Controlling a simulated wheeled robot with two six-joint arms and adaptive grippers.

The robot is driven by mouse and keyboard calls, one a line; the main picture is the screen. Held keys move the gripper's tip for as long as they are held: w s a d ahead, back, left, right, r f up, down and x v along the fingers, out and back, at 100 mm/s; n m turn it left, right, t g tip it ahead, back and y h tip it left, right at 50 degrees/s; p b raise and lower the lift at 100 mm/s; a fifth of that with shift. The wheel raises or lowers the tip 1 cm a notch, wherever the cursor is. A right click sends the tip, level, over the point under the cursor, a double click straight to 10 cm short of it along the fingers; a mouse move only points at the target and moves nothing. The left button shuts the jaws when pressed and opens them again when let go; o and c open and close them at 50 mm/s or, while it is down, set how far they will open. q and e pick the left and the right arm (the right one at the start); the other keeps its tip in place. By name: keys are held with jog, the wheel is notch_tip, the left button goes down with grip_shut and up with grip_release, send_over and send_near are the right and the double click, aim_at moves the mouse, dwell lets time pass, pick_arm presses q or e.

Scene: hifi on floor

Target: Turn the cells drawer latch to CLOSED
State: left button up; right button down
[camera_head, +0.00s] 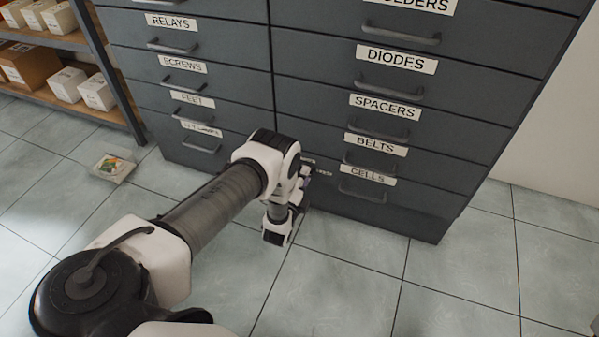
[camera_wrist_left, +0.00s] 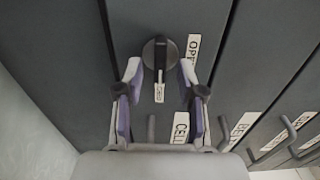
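The cells drawer is the lowest on the right of the dark grey cabinet, with its CELLS label (camera_head: 367,174) and grey bar handle (camera_head: 362,195). In the left wrist view its latch is a round dark knob (camera_wrist_left: 160,53) with a black lever pointing down the picture. The lever's lower end is at a small white label (camera_wrist_left: 159,92), too small to read surely. In the head view my left gripper (camera_head: 303,182) hides the latch.
Other labelled drawers with bar handles, such as BELTS (camera_head: 376,144), lie above. A shelf (camera_head: 62,40) with boxes stands at the left. A small packet (camera_head: 113,166) lies on the floor. The tiled floor (camera_head: 345,285) before the cabinet is mostly clear.

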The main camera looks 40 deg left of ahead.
pick_arm(q)
jog(key=v, duration=1.1)
